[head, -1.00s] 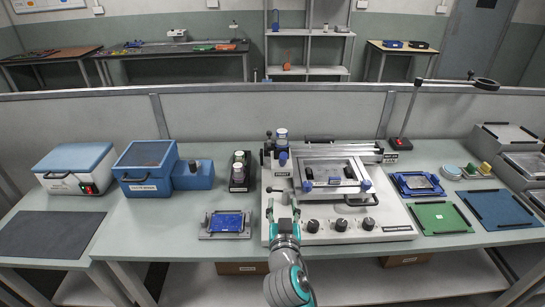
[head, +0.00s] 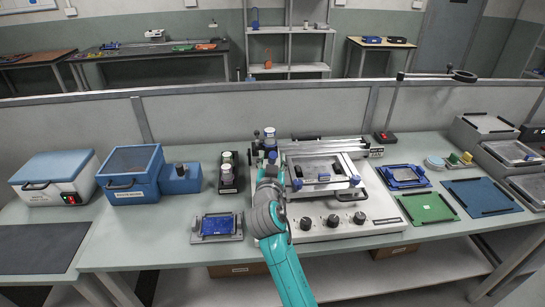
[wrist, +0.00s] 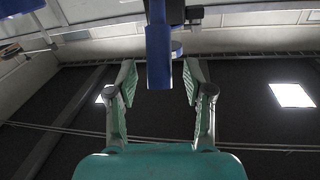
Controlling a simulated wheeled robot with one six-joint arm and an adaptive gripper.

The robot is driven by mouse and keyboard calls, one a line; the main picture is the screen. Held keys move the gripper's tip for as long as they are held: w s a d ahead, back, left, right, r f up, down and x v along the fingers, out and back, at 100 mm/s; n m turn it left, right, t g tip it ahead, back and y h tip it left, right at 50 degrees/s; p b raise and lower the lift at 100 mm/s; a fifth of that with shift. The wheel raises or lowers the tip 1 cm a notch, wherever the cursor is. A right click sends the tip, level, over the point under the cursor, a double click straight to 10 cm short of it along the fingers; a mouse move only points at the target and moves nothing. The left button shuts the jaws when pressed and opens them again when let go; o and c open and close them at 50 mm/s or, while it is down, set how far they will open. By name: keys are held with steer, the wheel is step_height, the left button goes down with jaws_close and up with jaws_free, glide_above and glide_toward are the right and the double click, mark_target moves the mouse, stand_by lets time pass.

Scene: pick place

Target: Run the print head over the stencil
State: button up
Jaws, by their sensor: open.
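The stencil printer (head: 330,232) is a white machine with black knobs in the middle of the bench. Its framed stencil (head: 322,172) lies flat on top, with blue knobs at its corners. The print head (head: 270,140), with a blue and clear top, is at the rail's left end. My arm covers the printer's left side, and my gripper's fingertips are hidden in the head view. In the wrist view my gripper (wrist: 158,78) is open. A blue upright handle (wrist: 158,55) shows between its two fingers, with gaps on both sides; I cannot tell whether it is touched.
A blue board in a metal holder (head: 217,227) lies left of the printer. A black rack with two jars (head: 228,172) and a blue box (head: 131,174) stand further left.

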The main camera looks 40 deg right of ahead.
steer(key=shift+x, duration=0.9)
jaws_close()
steer(key=shift+s, duration=0.1)
